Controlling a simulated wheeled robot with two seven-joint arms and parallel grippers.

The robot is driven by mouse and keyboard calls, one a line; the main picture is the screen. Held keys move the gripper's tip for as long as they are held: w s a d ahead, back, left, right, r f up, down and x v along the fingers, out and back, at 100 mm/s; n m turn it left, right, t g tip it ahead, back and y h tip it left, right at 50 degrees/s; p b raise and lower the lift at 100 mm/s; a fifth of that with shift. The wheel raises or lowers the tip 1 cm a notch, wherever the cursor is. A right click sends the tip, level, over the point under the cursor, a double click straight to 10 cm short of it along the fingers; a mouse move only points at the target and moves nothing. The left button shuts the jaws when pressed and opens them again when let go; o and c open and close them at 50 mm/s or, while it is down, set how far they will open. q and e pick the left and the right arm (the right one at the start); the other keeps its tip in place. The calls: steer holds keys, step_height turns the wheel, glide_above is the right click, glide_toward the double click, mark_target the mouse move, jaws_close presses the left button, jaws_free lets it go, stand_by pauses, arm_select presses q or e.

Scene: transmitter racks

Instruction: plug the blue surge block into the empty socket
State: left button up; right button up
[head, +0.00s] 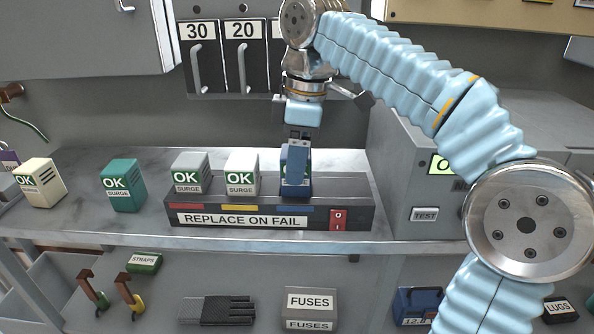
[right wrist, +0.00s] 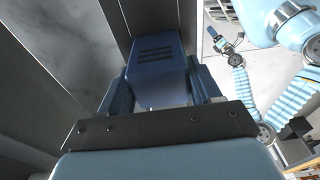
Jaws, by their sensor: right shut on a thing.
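The blue surge block (right wrist: 158,62) is dark blue with dark slots, and my right gripper (head: 296,178) is shut on it. In the head view the block (head: 307,164) is mostly hidden behind a gripper finger. It is upright at the blue-marked right-hand place of the surge strip (head: 345,190). I cannot tell whether its base is fully seated. Two white-grey OK surge blocks (head: 190,174) (head: 241,175) stand in the strip to its left. A small gripper (right wrist: 226,44), seemingly my left one, shows far off in the right wrist view; its jaws are too small to read.
A teal block (head: 122,186) and a cream block (head: 40,183) stand on the bench left of the strip. A red switch (head: 338,219) is at the strip's right end. A grey tester (head: 424,214) stands close on the right. A shelf below holds a fuses box (head: 309,303).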

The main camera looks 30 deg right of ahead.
steer(key=shift+f, duration=0.75)
steer(key=o, duration=1.2)
steer(key=shift+f, duration=0.15)
steer(key=shift+c, duration=0.2)
steer(key=r, duration=0.2)
steer(key=r+p, duration=0.1)
steer(key=r, duration=0.1)
steer(key=r+p, duration=0.1)
steer(key=r, duration=0.2)
steer(key=shift+s+d+r, duration=0.1)
steer(key=shift+s+d, duration=0.05)
steer(key=shift+d, duration=0.15)
steer(key=shift+r, duration=0.3)
